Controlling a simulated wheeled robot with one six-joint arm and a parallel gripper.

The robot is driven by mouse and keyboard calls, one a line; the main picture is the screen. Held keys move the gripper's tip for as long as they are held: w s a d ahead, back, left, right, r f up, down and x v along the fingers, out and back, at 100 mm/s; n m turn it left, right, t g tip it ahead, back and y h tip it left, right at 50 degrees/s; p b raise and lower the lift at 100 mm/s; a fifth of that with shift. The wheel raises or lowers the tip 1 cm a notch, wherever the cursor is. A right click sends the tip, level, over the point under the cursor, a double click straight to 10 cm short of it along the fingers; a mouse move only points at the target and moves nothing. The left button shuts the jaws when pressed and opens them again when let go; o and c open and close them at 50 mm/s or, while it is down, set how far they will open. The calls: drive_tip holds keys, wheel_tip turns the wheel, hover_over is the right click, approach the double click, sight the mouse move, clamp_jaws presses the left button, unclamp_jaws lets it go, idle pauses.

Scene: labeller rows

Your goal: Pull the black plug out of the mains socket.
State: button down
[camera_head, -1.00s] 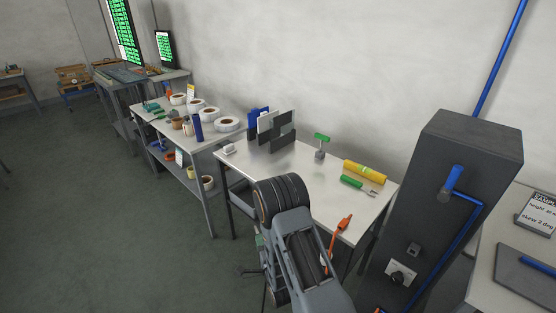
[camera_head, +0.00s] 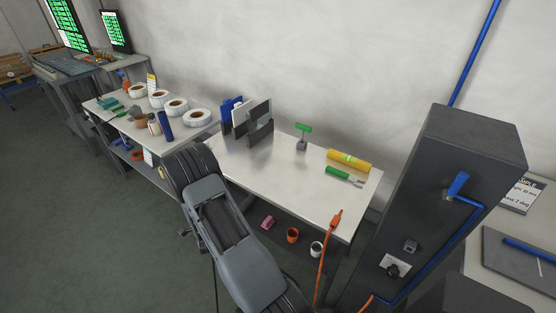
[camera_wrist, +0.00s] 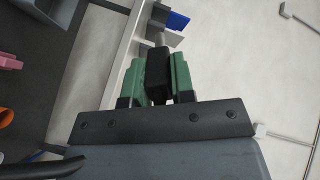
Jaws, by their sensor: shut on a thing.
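My gripper (camera_wrist: 158,62) shows in the wrist view with two green fingers shut on a black block (camera_wrist: 158,88), which looks like the black plug. A grey part shows just beyond its far end; I cannot tell whether they touch. A dark curved strip at the lower left may be its cable. In the head view my arm hides the fingers. A white plate (camera_head: 402,262) with a round black part (camera_head: 392,271) is on the dark cabinet, well to the right of my arm. I cannot tell whether this plate is the mains socket.
The dark cabinet (camera_head: 455,180) stands at the right. The white bench (camera_head: 290,185) holds upright boards, a yellow roll (camera_head: 349,160) and a green-handled tool (camera_head: 343,176). An orange cord (camera_head: 327,250) hangs off its front edge. Open floor lies at the left.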

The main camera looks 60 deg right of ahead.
drive_tip(key=s+d+r+g+h+p, duration=0.2)
drive_tip(key=d+g, duration=0.1)
drive_tip(key=d, duration=0.4)
drive_tip(key=s+d+r+g+h+p, duration=0.1)
drive_tip(key=s+d+r+g+h, duration=0.2)
drive_tip(key=d, duration=0.5)
drive_tip(key=r+g+p, duration=0.1)
drive_tip(key=g+p, duration=0.3)
drive_tip(key=g, duration=0.5)
hover_over(281, 187)
drive_tip(key=shift+s+n, duration=0.1)
drive_tip(key=shift+n, duration=0.2)
drive_tip(key=shift+a+b, duration=0.15)
drive_tip(key=shift+b, duration=0.25)
drive_tip(key=shift+f+b, duration=4.35)
drive_tip(key=shift+f, duration=0.45)
drive_tip(key=c, duration=0.9)
unclamp_jaws()
